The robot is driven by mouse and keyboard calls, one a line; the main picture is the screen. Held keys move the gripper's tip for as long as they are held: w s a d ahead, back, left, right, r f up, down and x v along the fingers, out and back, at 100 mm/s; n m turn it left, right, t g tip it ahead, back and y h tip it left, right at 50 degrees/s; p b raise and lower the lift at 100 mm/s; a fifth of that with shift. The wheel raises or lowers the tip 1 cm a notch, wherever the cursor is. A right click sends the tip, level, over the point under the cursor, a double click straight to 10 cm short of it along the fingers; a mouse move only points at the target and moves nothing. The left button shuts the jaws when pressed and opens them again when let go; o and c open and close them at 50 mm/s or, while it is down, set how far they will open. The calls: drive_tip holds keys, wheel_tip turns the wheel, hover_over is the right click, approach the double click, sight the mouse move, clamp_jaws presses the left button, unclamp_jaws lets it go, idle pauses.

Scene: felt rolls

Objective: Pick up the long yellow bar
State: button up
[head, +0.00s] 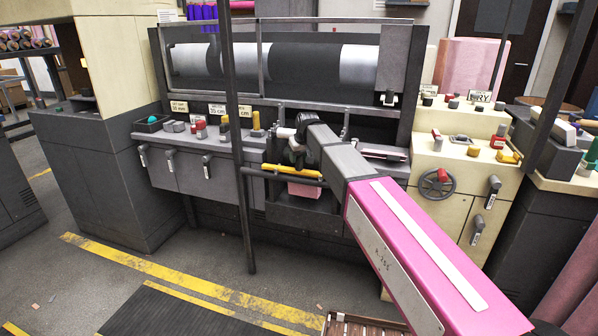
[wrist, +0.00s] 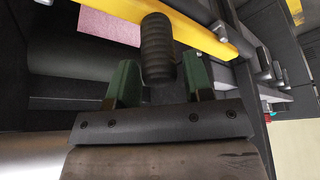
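The long yellow bar (head: 290,171) lies roughly level across the front of the dark machine, below its control ledge. In the wrist view the yellow bar (wrist: 200,31) crosses the top of the picture at a slant. A black ribbed grip (wrist: 157,50) sticks out from near the bar towards my gripper. My gripper (wrist: 160,77) is open, with its two green fingers apart. The near end of the ribbed grip shows between and just ahead of the fingers. The fingers look clear of the yellow bar.
The control ledge with knobs and levers (head: 201,129) runs above and left of the bar. A dark upright post (head: 241,200) stands before the machine. A cream cabinet with a handwheel (head: 437,184) is at right. Pink felt (wrist: 108,22) shows behind the bar.

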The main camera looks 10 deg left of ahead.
clamp_jaws()
drive_tip(key=shift+r, duration=0.15)
drive_tip(key=shift+r, duration=0.55)
wheel_tip(320, 180, up, 2)
drive_tip(key=shift+r, duration=0.2)
drive_tip(key=s+a+r, duration=0.5)
drive_tip(key=s+r, duration=0.2)
drive_tip(key=s, duration=0.3)
drive_tip(key=shift+s+a, duration=0.15)
drive_tip(key=shift+s, duration=0.05)
